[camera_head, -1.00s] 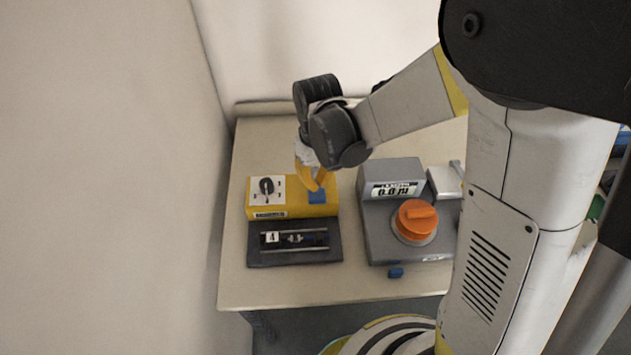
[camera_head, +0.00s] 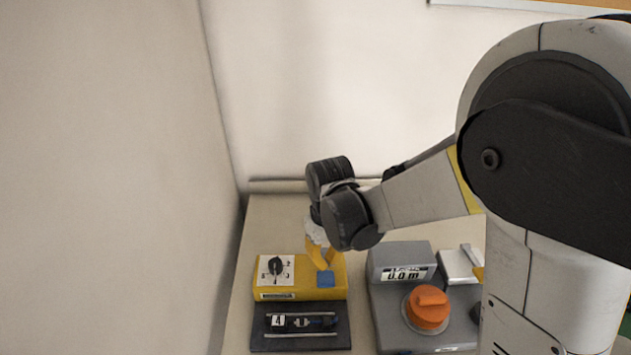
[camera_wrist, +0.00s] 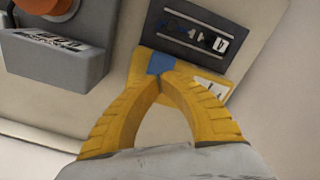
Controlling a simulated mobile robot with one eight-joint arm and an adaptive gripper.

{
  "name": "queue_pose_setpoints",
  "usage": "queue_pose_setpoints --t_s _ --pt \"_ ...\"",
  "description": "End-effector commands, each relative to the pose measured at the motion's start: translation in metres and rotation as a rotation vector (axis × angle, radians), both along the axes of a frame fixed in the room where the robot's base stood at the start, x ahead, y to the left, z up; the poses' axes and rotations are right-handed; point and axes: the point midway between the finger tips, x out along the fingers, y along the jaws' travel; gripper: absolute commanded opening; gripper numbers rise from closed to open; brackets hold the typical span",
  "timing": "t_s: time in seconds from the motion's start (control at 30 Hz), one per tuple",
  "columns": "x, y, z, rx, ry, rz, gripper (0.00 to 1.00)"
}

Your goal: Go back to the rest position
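My gripper (camera_head: 322,267) has two yellow fingers pointing down, just behind the blue pad (camera_head: 326,279) on the yellow box (camera_head: 300,293). In the wrist view the fingertips (camera_wrist: 162,74) meet with nothing visible between them, and the blue pad (camera_wrist: 160,62) shows right beyond the tips. I cannot tell whether they touch the pad. The yellow box also carries a white plate with a black dial (camera_head: 276,266).
A dark tray-like block (camera_head: 341,331) lies in front of the yellow box. To the right stands a grey machine (camera_head: 385,308) with a display (camera_head: 404,275) and an orange knob (camera_head: 428,307). A small light box (camera_head: 458,266) is beside it. Walls rise left and behind.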

Motion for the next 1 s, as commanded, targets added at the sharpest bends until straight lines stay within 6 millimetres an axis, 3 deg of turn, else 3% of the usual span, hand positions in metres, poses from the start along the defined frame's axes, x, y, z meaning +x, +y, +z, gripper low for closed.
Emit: queue_pose_setpoints --t_s 0.17,0.27,0.5,0.63,0.8,1.0 --pt "-0.001 -0.004 0.006 0.004 -0.015 -0.013 0.00" --pt "-0.005 -0.016 0.021 0.017 -0.055 -0.049 0.00" --pt "-0.032 -0.063 0.073 0.068 -0.240 -0.201 0.00" --pt "-0.053 -0.088 0.091 0.094 -0.350 -0.285 0.00" --pt "-0.083 -0.115 0.102 0.125 -0.483 -0.385 0.00" --pt "-0.104 -0.131 0.103 0.146 -0.583 -0.457 0.00"
